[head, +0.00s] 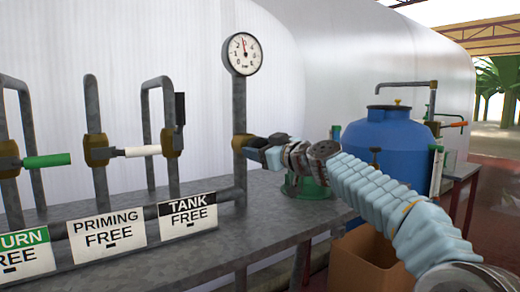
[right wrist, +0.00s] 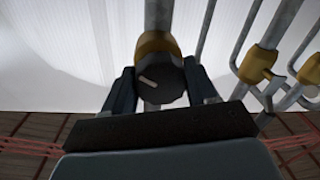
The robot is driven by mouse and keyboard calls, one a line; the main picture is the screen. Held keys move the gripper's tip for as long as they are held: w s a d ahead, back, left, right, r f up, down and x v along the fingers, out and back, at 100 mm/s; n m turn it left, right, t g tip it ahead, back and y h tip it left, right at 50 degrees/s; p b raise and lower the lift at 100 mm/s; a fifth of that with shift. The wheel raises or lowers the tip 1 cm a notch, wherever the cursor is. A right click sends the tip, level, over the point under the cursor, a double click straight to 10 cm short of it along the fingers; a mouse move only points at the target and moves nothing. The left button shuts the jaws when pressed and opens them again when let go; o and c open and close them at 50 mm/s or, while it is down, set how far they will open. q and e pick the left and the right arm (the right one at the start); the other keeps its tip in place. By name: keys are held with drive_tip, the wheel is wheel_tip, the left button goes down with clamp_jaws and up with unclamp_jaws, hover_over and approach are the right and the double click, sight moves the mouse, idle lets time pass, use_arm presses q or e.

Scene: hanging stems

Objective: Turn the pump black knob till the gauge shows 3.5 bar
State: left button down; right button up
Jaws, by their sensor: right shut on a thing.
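The black knob (right wrist: 161,84) sits on a brass valve body (right wrist: 155,43) on an upright grey pipe. A pale mark on its face slants from upper left to lower right. My right gripper (right wrist: 160,90) is shut on the knob, one finger on each side. In the head view the right gripper (head: 257,149) reaches in from the right to the pipe below the gauge and hides the knob. The round white gauge (head: 243,54) tops this pipe. Its needle points nearly straight up, slightly left; the numbers are too small to read surely. My left gripper is not in view.
Left of the gauge pipe stand valves with a green handle (head: 46,160), a white handle (head: 142,151) and a black handle (head: 180,109). Signs (head: 107,229) hang in front. A blue tank (head: 385,150) and a cardboard box (head: 362,268) are at right.

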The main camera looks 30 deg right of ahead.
drive_tip(key=shift+a+f+m+b, duration=0.1)
drive_tip(key=shift+m+b, duration=0.4)
drive_tip(key=shift+m, duration=0.1)
drive_tip(key=shift+m+b, duration=0.6)
drive_tip(key=shift+m, duration=0.5)
drive_tip(key=shift+m+b, duration=0.55)
drive_tip(key=shift+m, duration=1.25)
drive_tip(key=o, duration=1)
